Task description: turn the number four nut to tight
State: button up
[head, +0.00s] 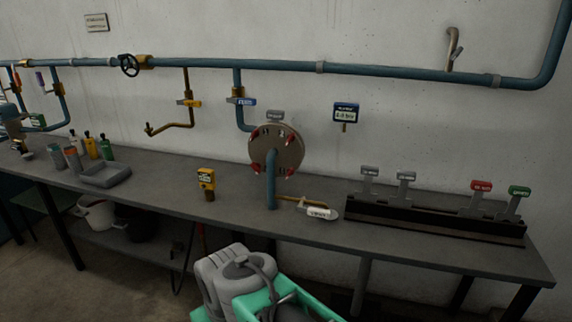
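A round brown flange cover (276,146) stands upright at the back of the bench, at the end of a blue pipe. Several red and dark pieces, which look like nuts or markers, sit around its rim. Their numbers are too small to read, so I cannot tell which is number four or how tight it is. A brass-coloured tool with a white tag (318,212) lies on the bench just right of the pipe below the flange. My gripper cannot be made out in the head view.
The grey bench (230,207) runs along the wall. A yellow device (206,183) stands left of the flange. A black rack (435,217) with tagged levers stands right. A grey and teal object (240,275) fills the bottom middle. A blue display (346,113) hangs on the wall.

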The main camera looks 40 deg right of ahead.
aim_at(256, 166)
jog(key=z, duration=0.1)
jog(key=i, duration=1.2)
jog(key=u, duration=0.5)
